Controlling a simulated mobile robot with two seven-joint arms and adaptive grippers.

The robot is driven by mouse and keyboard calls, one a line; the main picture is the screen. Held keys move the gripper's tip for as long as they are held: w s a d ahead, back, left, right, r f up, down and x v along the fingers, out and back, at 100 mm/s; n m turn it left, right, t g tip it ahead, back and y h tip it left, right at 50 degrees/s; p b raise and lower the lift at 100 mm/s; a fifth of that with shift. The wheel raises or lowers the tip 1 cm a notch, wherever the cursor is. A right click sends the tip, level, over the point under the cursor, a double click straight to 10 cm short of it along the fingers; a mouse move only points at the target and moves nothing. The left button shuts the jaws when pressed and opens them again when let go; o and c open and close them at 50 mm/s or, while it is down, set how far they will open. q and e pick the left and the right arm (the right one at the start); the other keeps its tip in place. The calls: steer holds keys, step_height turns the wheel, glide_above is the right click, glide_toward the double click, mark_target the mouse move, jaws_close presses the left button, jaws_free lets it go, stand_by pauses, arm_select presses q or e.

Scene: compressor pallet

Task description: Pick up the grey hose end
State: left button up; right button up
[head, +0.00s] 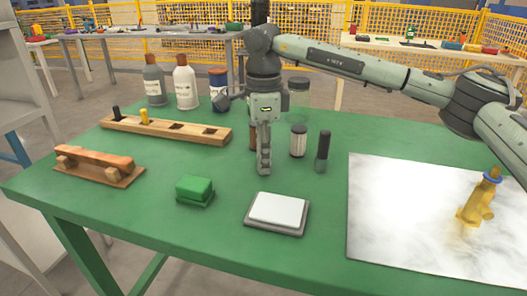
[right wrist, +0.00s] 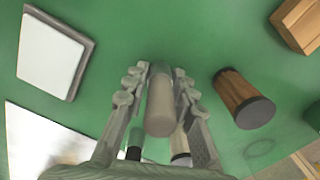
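A plain grey cylinder (right wrist: 160,105), which looks like the grey hose end, stands between the fingers of my right gripper (right wrist: 160,76) in the right wrist view. The fingers flank it on both sides with narrow gaps showing, so the gripper looks open around it. In the head view my right gripper (head: 264,168) points straight down at the green table, seen edge-on. It hides the grey cylinder there. My left gripper is in neither view.
A brown cylinder (right wrist: 243,98), a dark-capped jar (head: 298,141) and a dark cylinder (head: 322,152) stand close by. A white-topped scale (head: 278,209), a green block (head: 194,189), a wooden rack (head: 190,131) and a white marbled sheet (head: 400,215) lie around. Bottles (head: 186,85) stand behind.

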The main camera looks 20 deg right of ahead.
jaws_close()
